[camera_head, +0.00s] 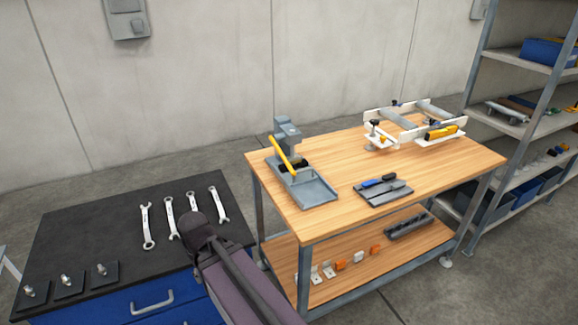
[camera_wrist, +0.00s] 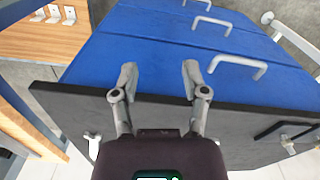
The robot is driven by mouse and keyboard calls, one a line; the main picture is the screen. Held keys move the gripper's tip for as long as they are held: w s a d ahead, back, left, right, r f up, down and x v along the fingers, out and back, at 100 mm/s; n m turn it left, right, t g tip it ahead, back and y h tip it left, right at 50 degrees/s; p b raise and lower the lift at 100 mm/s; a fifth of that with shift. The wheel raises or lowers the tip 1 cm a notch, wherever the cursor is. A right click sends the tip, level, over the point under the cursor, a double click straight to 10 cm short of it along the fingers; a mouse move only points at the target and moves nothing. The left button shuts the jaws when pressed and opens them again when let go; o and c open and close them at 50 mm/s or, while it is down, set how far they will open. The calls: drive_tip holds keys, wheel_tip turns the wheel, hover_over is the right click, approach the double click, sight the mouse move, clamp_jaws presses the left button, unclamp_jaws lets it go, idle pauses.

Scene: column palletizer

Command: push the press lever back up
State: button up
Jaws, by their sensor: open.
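The press (camera_head: 289,133) is a small grey machine at the left end of the wooden workbench. Its yellow lever (camera_head: 284,153) slants across the front of the press, from upper left to lower right. I cannot tell which end is the pivot. A grey tray (camera_head: 313,191) lies in front of the press. My gripper (camera_wrist: 159,80) is open and empty in the wrist view, with its fingers spread in front of blue drawers. It is away from the press, which does not show in the wrist view. I cannot make out my fingers in the head view.
A blue drawer cabinet (camera_wrist: 175,38) with a black top (camera_head: 95,222) holds several wrenches, left of the workbench (camera_head: 325,220). A white frame fixture (camera_head: 380,134) and a grey tool tray (camera_head: 372,194) are on the bench. A shelf rack (camera_head: 510,130) stands right.

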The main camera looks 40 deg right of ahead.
idle(0.3)
drive_tip(key=w+d+y, duration=0.1)
drive_tip(key=w+d, duration=0.1)
drive_tip(key=d, duration=0.1)
drive_tip(key=w+d+m+t+y, duration=0.1)
drive_tip(key=w+d+y, duration=0.1)
drive_tip(key=d, duration=0.1)
drive_tip(key=w+d+r+t+y+b, duration=0.1)
drive_tip(key=w+d, duration=0.1)
drive_tip(key=d, duration=0.2)
drive_tip(key=shift+w+m+y, duration=0.3)
drive_tip(key=shift+m, duration=0.1)
drive_tip(key=w+d+r+m+t+y, duration=0.2)
drive_tip(key=w+d+t, duration=0.15)
drive_tip(key=d, duration=0.75)
drive_tip(key=m+t+b, duration=0.2)
drive_tip(key=m+t, duration=0.1)
drive_tip(key=t, duration=0.6)
approach(289, 164)
drive_tip(key=s, duration=0.3)
drive_tip(key=shift+s+d+r+h, duration=0.2)
drive_tip(key=shift+s+d+h, duration=0.2)
drive_tip(key=shift+w, duration=0.1)
drive_tip(key=b+x, duration=0.2)
drive_tip(key=x, duration=1.1)
drive_tip(key=shift+w+a+f+b, duration=0.15)
drive_tip(key=shift+w+f+b, duration=0.05)
drive_tip(key=shift+w+b, duration=0.1)
